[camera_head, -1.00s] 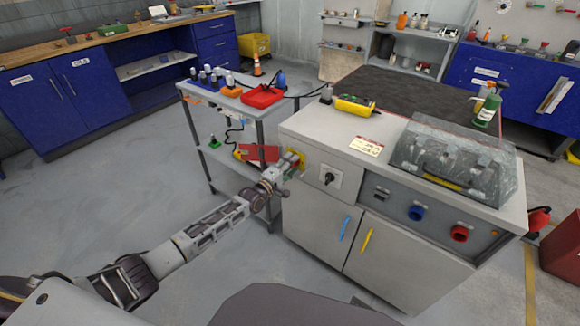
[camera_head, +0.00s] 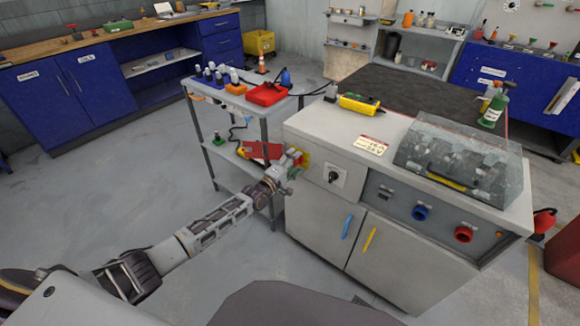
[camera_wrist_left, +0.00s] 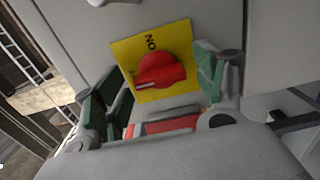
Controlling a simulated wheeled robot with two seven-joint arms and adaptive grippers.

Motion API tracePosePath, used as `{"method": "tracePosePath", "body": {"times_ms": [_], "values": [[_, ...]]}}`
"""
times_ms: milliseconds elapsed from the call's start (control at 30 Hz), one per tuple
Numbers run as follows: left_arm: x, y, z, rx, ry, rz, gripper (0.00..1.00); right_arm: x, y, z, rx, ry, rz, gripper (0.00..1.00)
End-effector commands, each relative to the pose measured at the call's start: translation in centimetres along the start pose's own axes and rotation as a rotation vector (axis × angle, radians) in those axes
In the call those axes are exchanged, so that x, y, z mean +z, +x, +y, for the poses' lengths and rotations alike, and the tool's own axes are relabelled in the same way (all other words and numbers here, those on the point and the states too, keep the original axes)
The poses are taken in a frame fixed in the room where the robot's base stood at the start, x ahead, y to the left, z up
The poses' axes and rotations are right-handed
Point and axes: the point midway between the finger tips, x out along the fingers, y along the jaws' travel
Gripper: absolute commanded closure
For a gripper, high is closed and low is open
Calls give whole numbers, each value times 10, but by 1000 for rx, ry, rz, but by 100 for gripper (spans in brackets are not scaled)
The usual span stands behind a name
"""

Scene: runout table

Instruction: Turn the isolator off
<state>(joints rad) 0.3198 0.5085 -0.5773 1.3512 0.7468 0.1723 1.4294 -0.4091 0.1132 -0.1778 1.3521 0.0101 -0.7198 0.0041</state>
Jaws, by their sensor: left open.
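The isolator is a red rotary knob (camera_wrist_left: 160,72) on a yellow plate (camera_wrist_left: 180,35) with "ON" lettering, tilted in the left wrist view. In the head view the yellow plate (camera_head: 304,158) shows at the left end of the grey cabinet's front, partly hidden by my gripper. My left gripper (camera_head: 293,160) is at the plate. In the left wrist view its open green-padded fingers (camera_wrist_left: 156,82) stand on either side of the knob, with visible gaps; contact is not seen. My right gripper is not in view.
The grey cabinet (camera_head: 310,205) also carries a black rotary switch (camera_head: 333,177), blue socket (camera_head: 420,212) and red socket (camera_head: 463,234). A clear cover (camera_head: 460,155) sits on top. A shelf cart (camera_head: 262,113) stands close left of my gripper. Floor at left is clear.

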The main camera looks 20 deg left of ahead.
Motion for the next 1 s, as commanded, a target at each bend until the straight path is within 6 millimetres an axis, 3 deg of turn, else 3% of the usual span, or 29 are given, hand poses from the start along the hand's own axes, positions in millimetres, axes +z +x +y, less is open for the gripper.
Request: {"method": "tracePosePath", "body": {"times_ms": [367,1000], "values": [[0,-14,-1,-1,-1,0,29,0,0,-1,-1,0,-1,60],[0,-63,-1,-1,0,0,29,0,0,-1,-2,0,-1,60]]}}
